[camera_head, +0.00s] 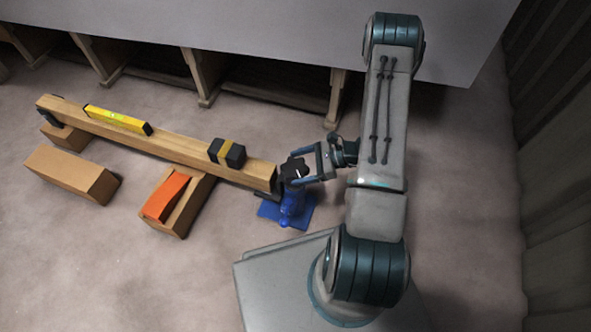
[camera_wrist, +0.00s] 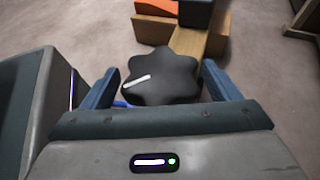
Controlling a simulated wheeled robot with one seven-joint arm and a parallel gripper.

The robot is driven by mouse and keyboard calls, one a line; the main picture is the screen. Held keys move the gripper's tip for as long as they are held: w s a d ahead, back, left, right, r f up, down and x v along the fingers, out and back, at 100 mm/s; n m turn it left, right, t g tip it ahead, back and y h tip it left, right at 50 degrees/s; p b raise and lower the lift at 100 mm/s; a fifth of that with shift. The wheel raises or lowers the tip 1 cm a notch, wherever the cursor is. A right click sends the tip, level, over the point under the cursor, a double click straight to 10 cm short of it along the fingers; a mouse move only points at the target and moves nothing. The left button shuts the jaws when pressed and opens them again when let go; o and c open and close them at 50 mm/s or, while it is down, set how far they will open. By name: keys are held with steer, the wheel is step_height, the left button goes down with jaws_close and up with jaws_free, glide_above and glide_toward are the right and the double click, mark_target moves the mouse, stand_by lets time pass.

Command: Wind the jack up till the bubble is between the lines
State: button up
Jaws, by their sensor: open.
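The jack (camera_head: 291,207) is blue and stands on a blue base plate under the right end of a long wooden beam (camera_head: 170,143). Its black star-shaped knob (camera_head: 295,169) has a white mark on top. In the wrist view the knob (camera_wrist: 162,77) lies between my two blue fingers. My gripper (camera_head: 303,172) is open around the knob, and I cannot tell whether either finger touches it. A yellow spirit level (camera_head: 118,120) lies on the beam's left part. Its bubble is too small to make out in the head view.
An orange wedge (camera_head: 167,197) lies on a wooden block (camera_head: 186,218) under the beam. A loose wooden block (camera_head: 72,174) lies at left. A grey hull (camera_head: 250,35) on wooden supports spans the back.

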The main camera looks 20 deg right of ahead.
steer(key=shift+x, duration=0.9)
steer(key=c, duration=0.7)
steer(key=shift+o, duration=0.2)
steer(key=shift+r+n+g, duration=0.1)
steer(key=shift+n+g, duration=0.2)
steer(key=n+g, duration=0.3)
steer(key=g, duration=0.1)
steer(key=shift+p, duration=0.3)
steer(key=n+g+h, duration=0.1)
steer(key=n+g, duration=0.4)
steer(key=n+g+h, duration=0.5)
steer(key=n, duration=0.1)
steer(key=shift+s, duration=0.1)
steer(key=n+g+h, duration=0.1)
steer(key=n+h, duration=0.2)
steer(key=h, duration=0.1)
steer(key=n+g+h, duration=0.1)
steer(key=n+h, duration=0.3)
